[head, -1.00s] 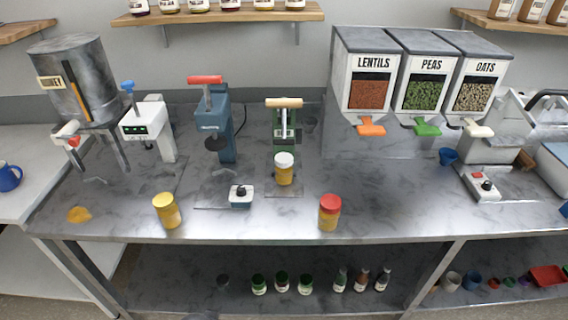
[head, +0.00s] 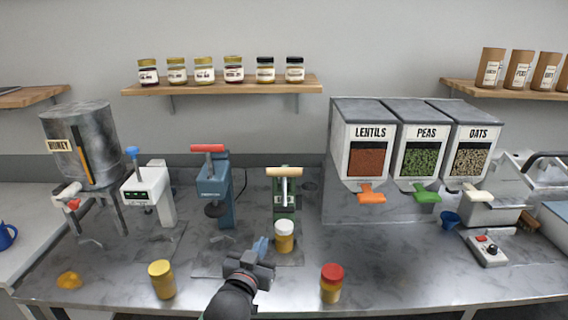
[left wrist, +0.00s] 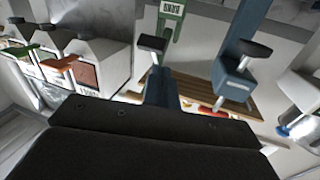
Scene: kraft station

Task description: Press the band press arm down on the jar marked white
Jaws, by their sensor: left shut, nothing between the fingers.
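The band press (head: 286,200) is a green stand with a pale wooden handle (head: 284,172) on its arm, which is raised. A jar with a white lid (head: 284,238) stands upright at its foot, under the arm. The green press shows partly at the top of the left wrist view (left wrist: 174,14). My left gripper (head: 261,246) is shut and empty, in front and left of the white-lidded jar and below the handle. Its closed fingers also show in the left wrist view (left wrist: 155,65). My right gripper is not in view.
A blue press (head: 214,188) with a red handle stands left of the green one. Jars with a yellow lid (head: 162,279) and a red lid (head: 331,283) stand at the front. Grain dispensers (head: 370,140) are at right. A shelf (head: 222,85) hangs behind.

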